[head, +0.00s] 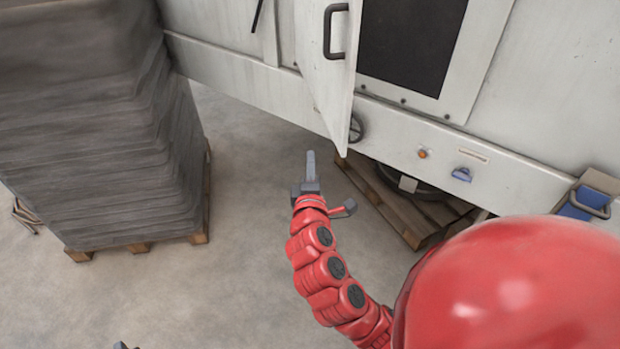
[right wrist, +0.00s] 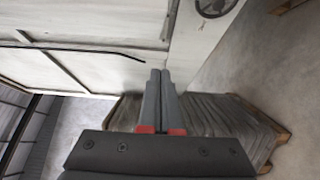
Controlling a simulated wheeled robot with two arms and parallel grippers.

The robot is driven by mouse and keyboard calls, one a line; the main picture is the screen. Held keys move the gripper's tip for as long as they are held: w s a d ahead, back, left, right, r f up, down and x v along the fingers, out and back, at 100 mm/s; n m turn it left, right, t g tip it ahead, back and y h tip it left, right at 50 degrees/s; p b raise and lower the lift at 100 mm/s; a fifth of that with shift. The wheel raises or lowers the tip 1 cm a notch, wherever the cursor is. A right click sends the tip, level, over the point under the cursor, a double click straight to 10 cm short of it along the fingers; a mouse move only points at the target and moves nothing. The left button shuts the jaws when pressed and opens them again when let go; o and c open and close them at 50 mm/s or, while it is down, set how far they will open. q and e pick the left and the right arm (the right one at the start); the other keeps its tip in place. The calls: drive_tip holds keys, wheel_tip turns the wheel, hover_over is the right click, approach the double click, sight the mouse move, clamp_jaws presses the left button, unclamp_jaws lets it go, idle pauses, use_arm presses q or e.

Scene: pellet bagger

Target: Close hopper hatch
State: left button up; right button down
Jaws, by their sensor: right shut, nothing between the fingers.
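The hopper hatch (head: 322,75) is a white door with a dark handle (head: 335,31). It stands open, swung out from the machine, to the left of a dark rectangular opening (head: 410,40). My right gripper (head: 311,155) is shut and empty, below and left of the hatch's lower corner in the head view, with a gap between them. In the right wrist view the closed fingers (right wrist: 160,75) point at white panelling; I cannot tell whether they touch it. Of my left gripper, only a small dark tip may show at the bottom edge of the head view.
A tall stack of grey sacks (head: 100,120) on a pallet stands at left. A wooden pallet (head: 390,205) with a round dark item lies under the machine. A box with a blue item (head: 585,200) is at right. The floor between the stack and my arm is clear.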

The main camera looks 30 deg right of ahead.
drive_tip(key=w+d+p, duration=0.3)
drive_tip(key=d+p, duration=0.3)
drive_tip(key=shift+d, duration=0.25)
